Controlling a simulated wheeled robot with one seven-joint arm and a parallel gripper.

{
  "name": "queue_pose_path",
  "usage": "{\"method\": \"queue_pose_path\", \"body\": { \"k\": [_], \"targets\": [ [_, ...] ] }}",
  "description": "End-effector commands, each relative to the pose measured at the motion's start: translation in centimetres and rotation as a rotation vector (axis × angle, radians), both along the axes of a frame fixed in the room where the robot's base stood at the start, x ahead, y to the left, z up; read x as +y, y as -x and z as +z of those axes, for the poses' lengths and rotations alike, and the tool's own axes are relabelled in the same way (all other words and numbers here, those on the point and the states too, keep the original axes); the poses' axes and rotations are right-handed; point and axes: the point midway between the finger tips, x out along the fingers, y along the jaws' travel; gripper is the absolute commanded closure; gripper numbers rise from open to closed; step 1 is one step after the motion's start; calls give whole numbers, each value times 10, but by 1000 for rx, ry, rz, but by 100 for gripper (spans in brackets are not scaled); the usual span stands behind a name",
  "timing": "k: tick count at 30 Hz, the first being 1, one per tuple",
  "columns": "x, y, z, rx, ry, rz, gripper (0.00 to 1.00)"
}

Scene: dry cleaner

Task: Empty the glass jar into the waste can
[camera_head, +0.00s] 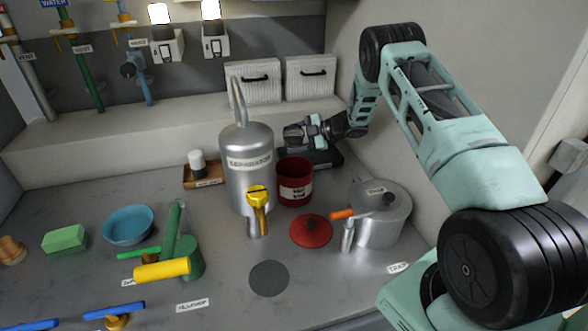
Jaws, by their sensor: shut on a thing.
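The waste can (294,187) is a red, labelled, open can standing on the grey bench just right of the silver separator. My gripper (305,131) reaches in from the right, low behind and above the can. It is shut on a small greyish thing (293,134), which looks like the glass jar lying on its side. The jar's outline is hard to make out, and its contents cannot be seen.
The tall silver separator (247,160) with a yellow-handled tap stands close left of the can. A silver lidded pot (381,213) is at the right. A blue bowl (128,224), green block (64,239) and green valve (187,255) are at left. A dark disc (269,278) lies in front.

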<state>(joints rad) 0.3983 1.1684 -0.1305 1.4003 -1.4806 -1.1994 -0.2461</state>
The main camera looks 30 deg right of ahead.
Motion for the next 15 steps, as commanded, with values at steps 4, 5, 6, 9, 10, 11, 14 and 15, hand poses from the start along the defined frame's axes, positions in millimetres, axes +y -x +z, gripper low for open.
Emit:
{"method": "queue_pose_path", "body": {
  "k": [4, 5, 6, 9, 10, 11, 14, 15],
  "targets": [
    [-2, -1, 9, -83, 49, -3, 70],
    [-2, -1, 9, -98, 58, -2, 70],
    [-2, -2, 11, -122, 71, -3, 70],
    [-1, -1, 5, -176, 104, -2, 70],
    [-2, -2, 5, -194, 115, -3, 70],
    [-2, -2, 4, -210, 125, -2, 70],
    [-1, -2, 5, -265, 158, -2, 70],
    [-1, -2, 9, -286, 170, -2, 70]
  ]
}}
